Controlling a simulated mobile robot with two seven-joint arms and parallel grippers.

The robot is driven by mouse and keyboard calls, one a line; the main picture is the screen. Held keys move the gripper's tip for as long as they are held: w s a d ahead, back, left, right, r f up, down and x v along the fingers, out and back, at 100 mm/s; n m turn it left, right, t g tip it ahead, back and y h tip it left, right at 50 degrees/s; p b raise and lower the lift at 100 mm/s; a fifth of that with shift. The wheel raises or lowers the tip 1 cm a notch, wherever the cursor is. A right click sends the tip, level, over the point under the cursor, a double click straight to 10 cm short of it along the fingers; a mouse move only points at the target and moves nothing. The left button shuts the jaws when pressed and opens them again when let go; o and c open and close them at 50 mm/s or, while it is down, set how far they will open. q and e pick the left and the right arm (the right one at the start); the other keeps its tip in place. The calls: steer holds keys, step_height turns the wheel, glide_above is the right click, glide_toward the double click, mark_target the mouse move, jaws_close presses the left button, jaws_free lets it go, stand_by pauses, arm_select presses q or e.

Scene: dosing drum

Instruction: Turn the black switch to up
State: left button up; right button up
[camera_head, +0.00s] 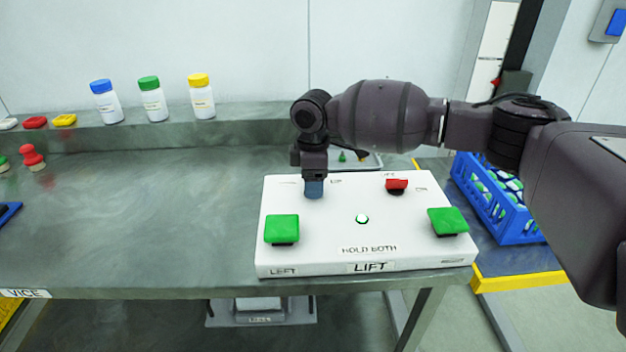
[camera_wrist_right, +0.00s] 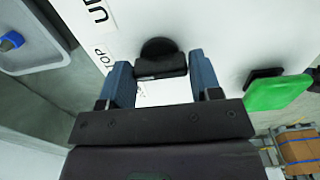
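The black switch (camera_wrist_right: 160,64) is on the top of the white lift panel (camera_head: 330,222). In the right wrist view it is a round base with a bar-shaped handle, and printed labels stand beside it. My right gripper (camera_head: 314,188) points down over the panel's back left and hides the switch in the head view. In the wrist view its two blue fingertips (camera_wrist_right: 162,78) stand apart on either side of the handle's ends, with narrow gaps, so it looks open. My left gripper is not in view.
A blue crate (camera_head: 500,205) stands to the right.

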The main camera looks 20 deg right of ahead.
steer(key=c, duration=0.4)
steer(key=shift+r+m+p, duration=0.3)
steer(key=shift+m+p, duration=0.3)
steer(key=shift+p, duration=0.2)
steer(key=shift+c, duration=0.2)
steer(key=shift+r+m+p, duration=0.1)
steer(key=shift+m+p, duration=0.6)
steer(key=shift+p, duration=0.15)
steer(key=shift+m+p, duration=0.4)
steer(key=shift+p, duration=0.05)
steer(key=m+p, duration=0.3)
steer(key=p, duration=0.1)
steer(key=shift+m, duration=0.4)
steer(key=shift+f+m+p, duration=0.25)
steer(key=shift+m+p, duration=0.2)
steer(key=shift+m, duration=0.05)
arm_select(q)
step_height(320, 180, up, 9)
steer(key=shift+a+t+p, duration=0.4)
arm_select(e)
steer(key=shift+f+m, duration=0.15)
steer(key=shift+m, duration=0.35)
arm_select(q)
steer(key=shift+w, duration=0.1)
